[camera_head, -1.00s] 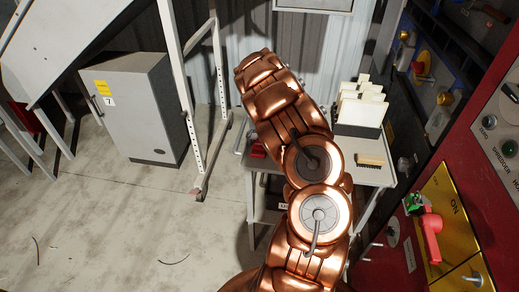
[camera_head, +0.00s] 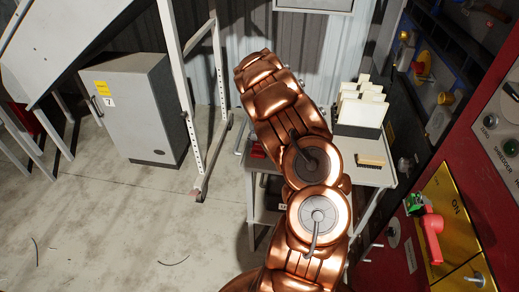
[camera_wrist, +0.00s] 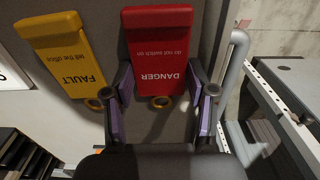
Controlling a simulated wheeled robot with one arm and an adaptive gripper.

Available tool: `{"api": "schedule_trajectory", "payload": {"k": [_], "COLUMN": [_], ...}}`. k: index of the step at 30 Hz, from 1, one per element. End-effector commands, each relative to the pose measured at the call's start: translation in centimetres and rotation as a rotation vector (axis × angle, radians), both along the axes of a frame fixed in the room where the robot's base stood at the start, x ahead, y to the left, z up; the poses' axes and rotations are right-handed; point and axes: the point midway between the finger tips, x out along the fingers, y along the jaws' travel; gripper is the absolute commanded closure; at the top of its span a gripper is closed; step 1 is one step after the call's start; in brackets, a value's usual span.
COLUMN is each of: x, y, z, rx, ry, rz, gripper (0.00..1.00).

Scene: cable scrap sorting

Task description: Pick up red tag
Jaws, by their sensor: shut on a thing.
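A grey tube handle (camera_wrist: 234,70) stands close on the right. In the head view, a small table (camera_head: 375,176) holds a white card rack (camera_head: 360,112) and a brush (camera_head: 370,159).

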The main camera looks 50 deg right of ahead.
Motion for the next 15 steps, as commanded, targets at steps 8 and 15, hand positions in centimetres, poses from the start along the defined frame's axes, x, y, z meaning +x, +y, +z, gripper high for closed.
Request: {"api": "schedule_trajectory", "payload": {"k": [8, 15], "x": [-0.02, -0.07], "y": [-0.01, -0.11], "z": [0.04, 0.49], "rx": [0.000, -0.001], "ry": [0.000, 0.000], "rz": [0.000, -0.001], "gripper": [0.63, 0.63]}}
